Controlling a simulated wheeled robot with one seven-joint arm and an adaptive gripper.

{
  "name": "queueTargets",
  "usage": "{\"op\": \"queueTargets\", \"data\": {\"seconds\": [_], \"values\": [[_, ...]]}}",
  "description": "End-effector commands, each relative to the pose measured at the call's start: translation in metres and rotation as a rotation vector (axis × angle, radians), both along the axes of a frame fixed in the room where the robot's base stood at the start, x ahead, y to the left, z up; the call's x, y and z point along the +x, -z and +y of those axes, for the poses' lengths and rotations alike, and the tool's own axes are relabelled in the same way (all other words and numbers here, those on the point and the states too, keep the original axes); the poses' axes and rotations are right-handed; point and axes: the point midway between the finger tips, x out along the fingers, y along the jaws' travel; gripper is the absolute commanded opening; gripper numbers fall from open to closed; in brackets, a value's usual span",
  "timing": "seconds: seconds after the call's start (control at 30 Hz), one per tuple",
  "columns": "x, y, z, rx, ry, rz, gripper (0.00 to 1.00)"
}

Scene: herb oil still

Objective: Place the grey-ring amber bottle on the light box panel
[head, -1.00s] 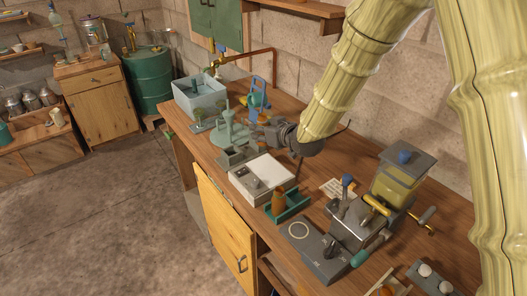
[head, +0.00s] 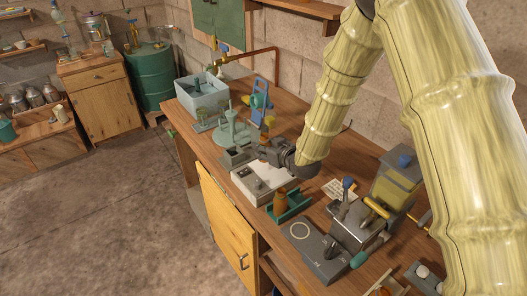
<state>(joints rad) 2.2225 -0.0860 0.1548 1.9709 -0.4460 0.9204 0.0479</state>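A brown-amber bottle (head: 281,201) stands upright in a green tray (head: 297,207) on the workbench. It is too small here to make out a ring or its colour. The light box panel, a pale flat-topped box (head: 271,187), lies just behind and left of the tray. My gripper (head: 264,151) is at the far edge of the box, over or just above it, and covers part of its top. The fingers are small and dark, so I cannot tell whether they are open or hold anything.
A pale green stand (head: 232,133) and a blue-framed item (head: 260,95) are close behind my gripper. A light blue basin (head: 202,96) is farther back. A grey plate with a ring mark (head: 311,245) and a metal press-like device (head: 357,222) stand nearer.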

Motion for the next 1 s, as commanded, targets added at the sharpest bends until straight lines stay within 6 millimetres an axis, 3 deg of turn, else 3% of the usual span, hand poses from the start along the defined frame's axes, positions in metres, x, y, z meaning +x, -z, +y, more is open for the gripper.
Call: {"op": "queueTargets", "data": {"seconds": [0.2,0.7,0.73,0.83,1.0], "values": [[0.001,0.017,0.001,0.000,0.000,0.000,0.11],[0.000,0.025,0.000,0.001,0.000,-0.001,0.11],[0.000,0.025,0.001,0.000,0.000,0.000,0.40],[0.000,0.024,0.001,0.000,0.000,0.000,0.58],[0.000,0.024,0.001,0.000,-0.001,0.000,0.59]]}}
